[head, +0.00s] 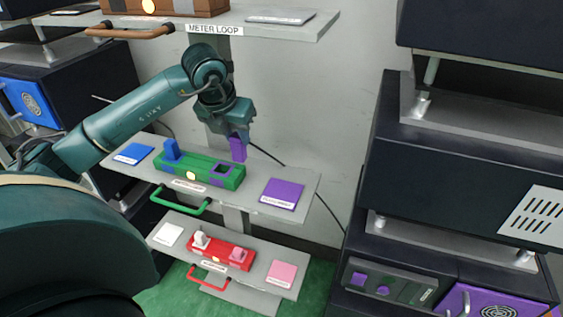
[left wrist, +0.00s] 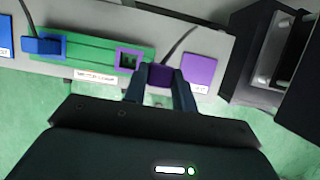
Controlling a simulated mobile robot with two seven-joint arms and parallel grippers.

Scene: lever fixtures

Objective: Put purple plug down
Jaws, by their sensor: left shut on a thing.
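The purple plug (head: 238,149) is in my left gripper (head: 237,135), above the middle shelf and just behind the right end of the green socket block (head: 200,173). In the left wrist view the plug (left wrist: 160,76) sits between the two fingers (left wrist: 160,88). The block's purple-framed socket (head: 222,168) is empty, and it also shows in the left wrist view (left wrist: 129,60). A flat purple pad (head: 283,194) lies on the shelf to the right, and shows in the left wrist view (left wrist: 199,68). My right gripper is not in view.
A blue plug (head: 171,149) stands in the block's left end, with a blue pad (head: 133,153) beside it. The lower shelf holds a red block (head: 221,252) with white and pink plugs. Dark cabinets (head: 450,190) stand at right. A dark cable runs behind the shelf.

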